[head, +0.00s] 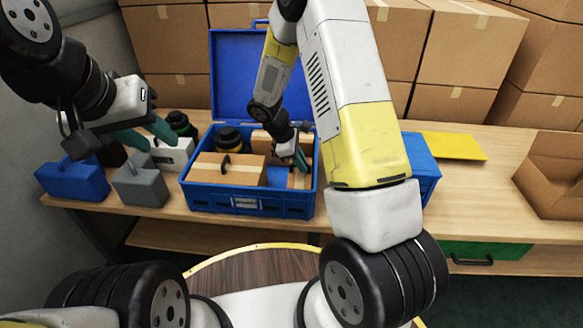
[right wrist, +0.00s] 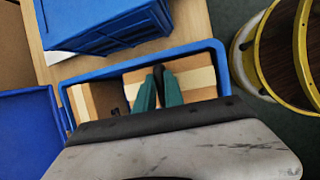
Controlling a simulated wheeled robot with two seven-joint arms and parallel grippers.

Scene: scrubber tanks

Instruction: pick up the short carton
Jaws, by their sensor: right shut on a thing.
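The short carton (head: 299,180), brown with a pale tape strip, sits inside the open blue crate (head: 240,206) at its right end. My right gripper (head: 301,163) reaches down into the crate and is shut on this carton. In the right wrist view, its teal fingers (right wrist: 159,78) are close together at a dark, handle-like piece on top of the carton (right wrist: 198,80). The fingers and arm hide part of it. My left gripper (head: 160,143) is open and empty, above the items left of the crate.
A larger carton (head: 215,176) with a black handle and a black-capped container (head: 231,138) share the crate. Its blue lid (head: 235,75) stands open behind. Blue (head: 72,181) and grey (head: 140,186) boxes stand left. A yellow panel (head: 450,147) and an open cardboard box (head: 552,180) lie right.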

